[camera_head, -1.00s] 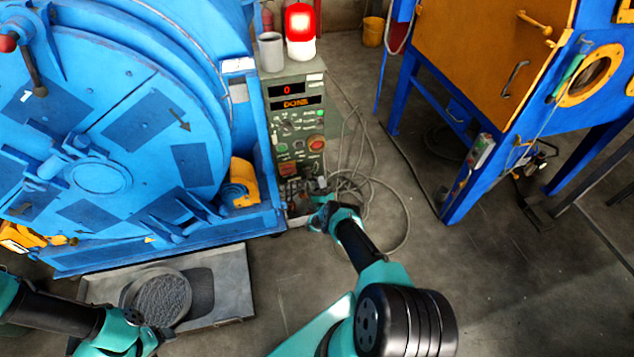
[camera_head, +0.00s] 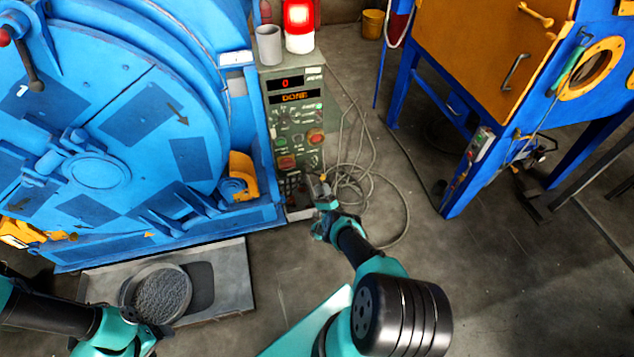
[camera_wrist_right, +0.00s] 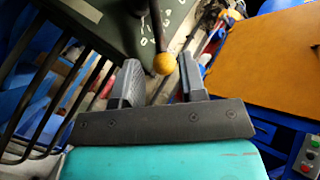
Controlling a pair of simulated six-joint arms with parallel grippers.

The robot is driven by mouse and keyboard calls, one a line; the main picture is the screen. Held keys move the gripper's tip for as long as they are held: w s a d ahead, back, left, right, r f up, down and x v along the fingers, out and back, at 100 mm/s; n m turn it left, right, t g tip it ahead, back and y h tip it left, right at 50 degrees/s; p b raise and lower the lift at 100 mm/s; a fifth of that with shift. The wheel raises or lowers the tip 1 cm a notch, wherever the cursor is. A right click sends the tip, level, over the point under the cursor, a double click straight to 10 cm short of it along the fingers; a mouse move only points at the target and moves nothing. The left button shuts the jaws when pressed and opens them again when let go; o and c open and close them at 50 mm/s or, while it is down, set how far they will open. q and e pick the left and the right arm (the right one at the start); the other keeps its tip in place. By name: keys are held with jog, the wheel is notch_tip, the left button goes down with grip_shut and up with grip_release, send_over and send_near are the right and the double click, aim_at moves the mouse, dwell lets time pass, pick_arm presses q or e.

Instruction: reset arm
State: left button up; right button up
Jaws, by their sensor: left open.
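My right gripper (camera_head: 325,196) is at the foot of the green control panel (camera_head: 296,125), just right of its lower keypad. In the right wrist view the fingers of this gripper (camera_wrist_right: 158,66) are spread apart. A dark lever with a yellow ball tip (camera_wrist_right: 165,63) shows between or just beyond them, with no finger visibly clamped on it. The ball also shows in the head view (camera_head: 323,177). My left gripper (camera_head: 152,342) is open at the bottom left, near the metal tray (camera_head: 228,284). The panel displays read 0 and DONE.
The big blue drum machine (camera_head: 95,170) fills the left. A round dish of grey grains (camera_head: 162,293) is on the tray. A lit red beacon (camera_head: 299,18) and a grey cup (camera_head: 268,45) stand on the panel. Loose cables (camera_head: 375,185) lie right of it, before a blue-and-orange cabinet (camera_head: 480,60).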

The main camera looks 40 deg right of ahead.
jog(key=shift+s+f, duration=0.3)
